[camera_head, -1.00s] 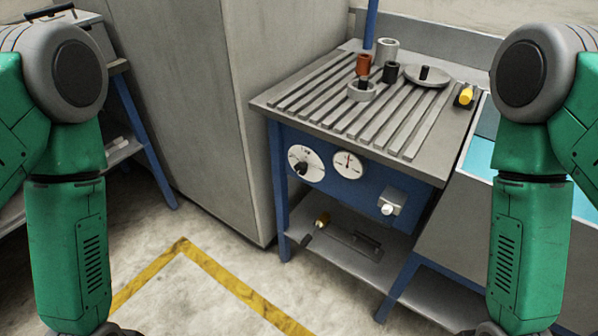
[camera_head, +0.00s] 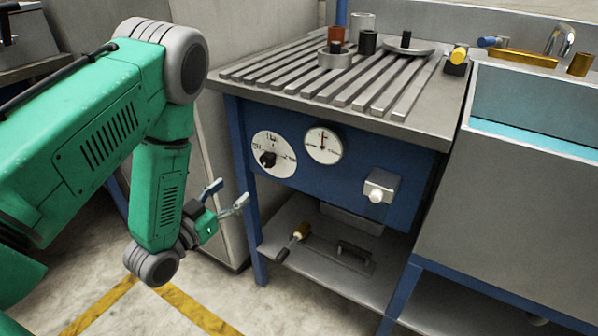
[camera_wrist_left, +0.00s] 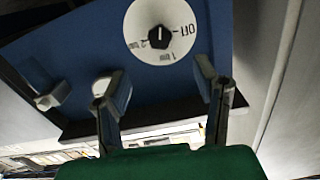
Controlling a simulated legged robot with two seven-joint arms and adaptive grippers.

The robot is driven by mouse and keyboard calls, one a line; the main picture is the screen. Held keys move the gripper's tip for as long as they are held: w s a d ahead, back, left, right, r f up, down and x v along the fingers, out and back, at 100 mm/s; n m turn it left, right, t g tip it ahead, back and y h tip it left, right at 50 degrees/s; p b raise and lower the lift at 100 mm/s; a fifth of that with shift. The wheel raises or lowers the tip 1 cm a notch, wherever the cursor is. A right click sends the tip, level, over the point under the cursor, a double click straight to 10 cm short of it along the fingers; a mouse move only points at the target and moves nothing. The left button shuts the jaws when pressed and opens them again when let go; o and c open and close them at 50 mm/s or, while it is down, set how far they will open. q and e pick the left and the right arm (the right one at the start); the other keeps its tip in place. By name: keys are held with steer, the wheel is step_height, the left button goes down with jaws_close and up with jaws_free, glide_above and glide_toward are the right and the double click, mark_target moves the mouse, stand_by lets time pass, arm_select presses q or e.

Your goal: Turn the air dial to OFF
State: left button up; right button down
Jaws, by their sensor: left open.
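The air dial is a white disc (camera_head: 274,155) with a black knob (camera_head: 268,159), on the left of the blue panel under the slatted table. It also shows at the top of the left wrist view (camera_wrist_left: 158,35), where OFF and bar markings surround the knob. OFF reads on the right side there; the knob carries a light mark, not on OFF as far as I can see. My left gripper (camera_head: 228,195) is open and empty, below and left of the dial and apart from it. In the wrist view its fingers (camera_wrist_left: 154,78) frame space below the dial. My right gripper is out of view.
The slatted tabletop (camera_head: 240,72) overhangs the panel. A lower shelf (camera_head: 300,245) holds tools. A grey cabinet stands behind my left arm.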

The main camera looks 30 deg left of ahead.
mark_target(265, 163)
arm_select(q)
steer(key=w+b, duration=0.1)
steer(key=w, duration=0.7)
steer(key=w+d+b, duration=0.1)
steer(key=w, duration=0.3)
steer(key=shift+w+d+b, duration=0.1)
steer(key=shift+w+b, duration=0.2)
steer(key=shift+w+r, duration=0.1)
steer(key=shift+w, duration=0.4)
steer(key=c, duration=1.2)
